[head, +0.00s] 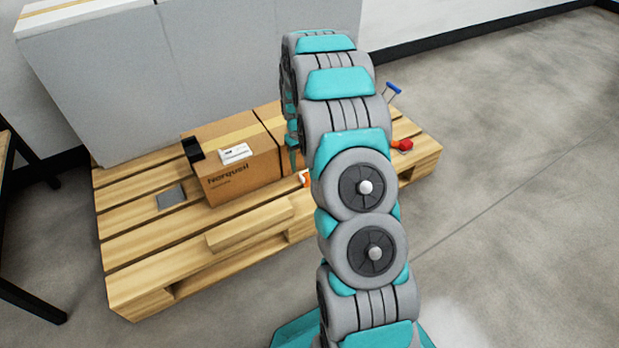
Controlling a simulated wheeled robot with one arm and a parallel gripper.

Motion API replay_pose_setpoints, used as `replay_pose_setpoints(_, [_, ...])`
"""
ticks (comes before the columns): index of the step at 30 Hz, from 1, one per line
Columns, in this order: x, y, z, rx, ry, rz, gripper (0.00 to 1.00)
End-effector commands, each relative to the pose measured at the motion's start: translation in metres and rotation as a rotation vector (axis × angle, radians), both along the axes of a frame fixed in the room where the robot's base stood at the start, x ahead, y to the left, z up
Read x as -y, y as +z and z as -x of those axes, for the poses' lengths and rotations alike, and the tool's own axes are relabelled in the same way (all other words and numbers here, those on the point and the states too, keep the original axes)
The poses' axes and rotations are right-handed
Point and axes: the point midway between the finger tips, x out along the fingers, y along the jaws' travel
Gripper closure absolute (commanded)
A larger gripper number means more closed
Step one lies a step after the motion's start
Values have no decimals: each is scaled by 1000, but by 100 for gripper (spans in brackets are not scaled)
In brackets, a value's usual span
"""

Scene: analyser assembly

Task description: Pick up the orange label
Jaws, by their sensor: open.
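A small orange and white piece (305,179), which looks like the orange label, shows just left of my arm, at the front of the pallet near the right cardboard box. My arm hides part of it, so its full shape cannot be seen. My gripper (292,158) is open and points down over the right cardboard box area, above and slightly left of the orange piece. Only a teal finger and part of the wrist show beside the arm. Nothing is seen held in it.
A wooden pallet (135,250) carries a left cardboard box (240,184) with a white label (235,153) and a black item (193,149), and a right box (268,113). A grey plate (171,197), a red object (402,146) and a blue-handled tool (393,89) are nearby. Floor is clear at right.

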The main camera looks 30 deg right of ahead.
Motion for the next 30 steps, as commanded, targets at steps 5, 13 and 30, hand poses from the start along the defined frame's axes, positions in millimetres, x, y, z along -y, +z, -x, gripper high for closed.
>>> replay_pose_setpoints(5, [1, -13, 2, -2, 0, 0, 55])
replay_pose_setpoints(13, [3, -50, 6, -1, 0, 0, 55])
replay_pose_setpoints(30, [3, -56, 5, 0, 0, 0, 86])
